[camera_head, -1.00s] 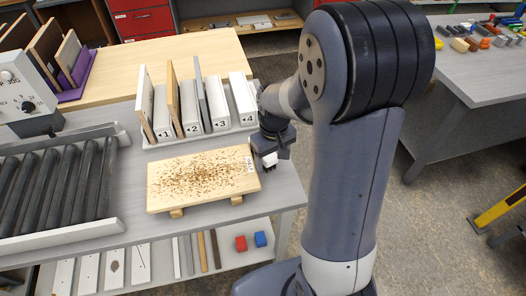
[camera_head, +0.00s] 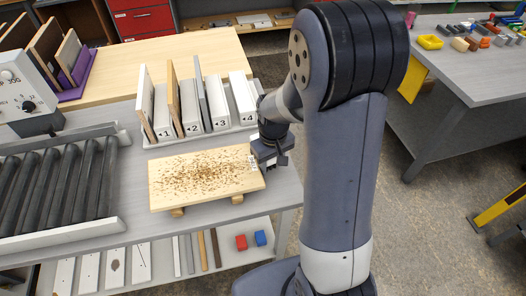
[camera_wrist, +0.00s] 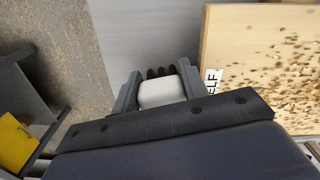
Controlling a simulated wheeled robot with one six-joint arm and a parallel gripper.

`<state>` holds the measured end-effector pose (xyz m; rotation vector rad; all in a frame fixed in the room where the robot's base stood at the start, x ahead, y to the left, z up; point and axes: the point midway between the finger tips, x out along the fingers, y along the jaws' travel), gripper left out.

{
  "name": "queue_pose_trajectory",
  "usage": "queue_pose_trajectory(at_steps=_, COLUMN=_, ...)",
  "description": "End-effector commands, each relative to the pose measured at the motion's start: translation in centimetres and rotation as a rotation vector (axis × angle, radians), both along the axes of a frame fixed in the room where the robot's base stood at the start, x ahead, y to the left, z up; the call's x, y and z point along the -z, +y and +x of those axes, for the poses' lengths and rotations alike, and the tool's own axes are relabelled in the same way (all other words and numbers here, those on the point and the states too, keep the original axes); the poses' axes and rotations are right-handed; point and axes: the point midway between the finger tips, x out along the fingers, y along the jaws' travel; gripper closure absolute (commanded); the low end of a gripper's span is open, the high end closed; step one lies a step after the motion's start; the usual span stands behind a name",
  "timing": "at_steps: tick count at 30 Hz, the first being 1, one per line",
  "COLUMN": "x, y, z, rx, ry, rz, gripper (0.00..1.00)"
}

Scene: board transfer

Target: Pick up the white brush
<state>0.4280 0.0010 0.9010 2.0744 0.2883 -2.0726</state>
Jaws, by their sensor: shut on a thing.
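The white brush (camera_wrist: 160,92) sits between the two fingers of my gripper (camera_wrist: 156,88) in the wrist view. Its dark bristles (camera_wrist: 160,72) point away from the palm. My gripper is shut on its white body. I cannot tell whether the brush touches the table.
The light wooden board (camera_head: 175,204), covered in brown chips, is right beside my gripper on small feet. A numbered rack (camera_head: 200,136) of upright boards stands behind it. A roller conveyor (camera_head: 95,228) is at left. The grey table's right edge is near.

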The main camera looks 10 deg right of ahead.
Motion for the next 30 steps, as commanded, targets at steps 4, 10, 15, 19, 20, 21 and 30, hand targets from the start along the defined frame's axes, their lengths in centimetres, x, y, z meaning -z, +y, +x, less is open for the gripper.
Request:
queue_pose_trajectory(at_steps=4, x=0.0, y=0.0, z=-0.1, rx=0.000, ry=0.002, rz=-0.001, gripper=0.84)
queue_pose_trajectory(at_steps=10, x=0.0, y=0.0, z=-0.1, rx=0.000, ry=0.002, rz=-0.001, gripper=0.88)
queue_pose_trajectory(at_steps=15, x=-1.4, y=0.0, z=0.1, rx=0.000, ry=-0.003, rz=0.000, gripper=0.88)
queue_pose_trajectory(at_steps=19, x=-3.8, y=0.0, z=0.1, rx=0.000, ry=-0.006, rz=0.000, gripper=0.88)
queue_pose_trajectory(at_steps=20, x=-4.4, y=0.0, z=0.1, rx=0.000, ry=-0.006, rz=0.000, gripper=0.88)
queue_pose_trajectory(at_steps=21, x=-5.2, y=0.0, z=0.1, rx=0.000, ry=-0.005, rz=-0.001, gripper=0.88)
queue_pose_trajectory(at_steps=30, x=-9.6, y=0.0, z=0.0, rx=0.000, ry=-0.001, rz=-0.001, gripper=0.88)
